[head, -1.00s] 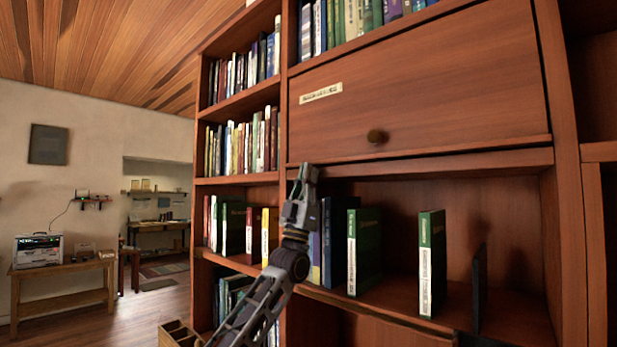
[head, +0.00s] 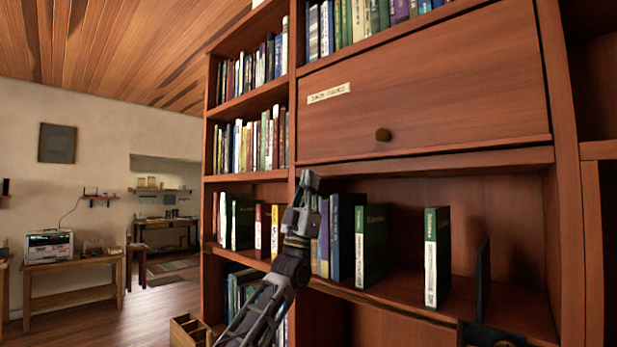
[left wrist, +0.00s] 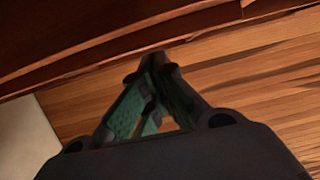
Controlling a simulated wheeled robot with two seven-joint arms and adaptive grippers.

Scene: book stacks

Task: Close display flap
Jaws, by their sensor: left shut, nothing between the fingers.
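The display flap (head: 425,92) is a wide wooden panel with a pale label (head: 329,93) and a dark round knob (head: 383,135). It hangs down over its compartment, its lower edge lying along the shelf rail, and looks flush or nearly so.
Below the flap, an open shelf holds a green book (head: 437,257), other upright books (head: 370,245) and a dark bookend (head: 483,280). Book-filled shelves (head: 247,145) stand to the left.

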